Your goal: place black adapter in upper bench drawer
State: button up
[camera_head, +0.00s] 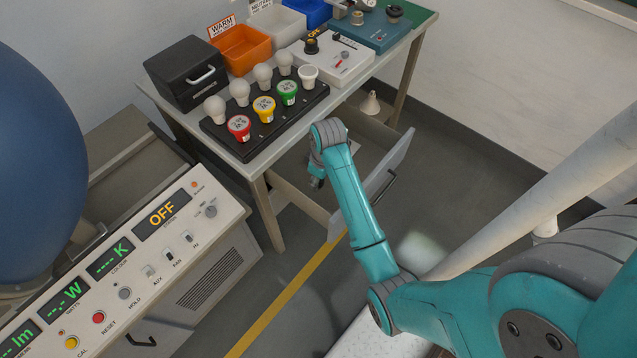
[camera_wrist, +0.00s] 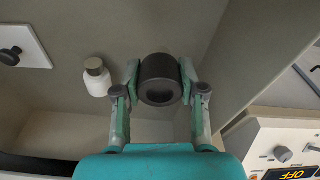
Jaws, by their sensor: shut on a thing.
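The black adapter (camera_wrist: 158,78), a short dark cylinder with a round hollow, is between the fingers of my gripper (camera_wrist: 160,88) in the wrist view. The fingers are shut on its sides. In the head view my gripper (camera_head: 317,182) points down over the left part of the open bench drawer (camera_head: 378,182). The adapter cannot be made out there. The drawer is pulled out from under the bench top, and my arm hides part of its inside. I cannot tell the exact height of the adapter above the drawer floor.
A small white bulb-like item with a brownish cap (camera_wrist: 97,77) lies left of the adapter in the wrist view. A white plate with a black knob (camera_wrist: 22,45) is further left. The bench top (camera_head: 250,150) holds bulbs, bins and devices. A control console (camera_head: 120,270) stands at left.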

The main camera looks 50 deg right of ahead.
jog(key=shift+f, duration=2)
jog(key=shift+f, duration=0.15)
jog(key=o, duration=1)
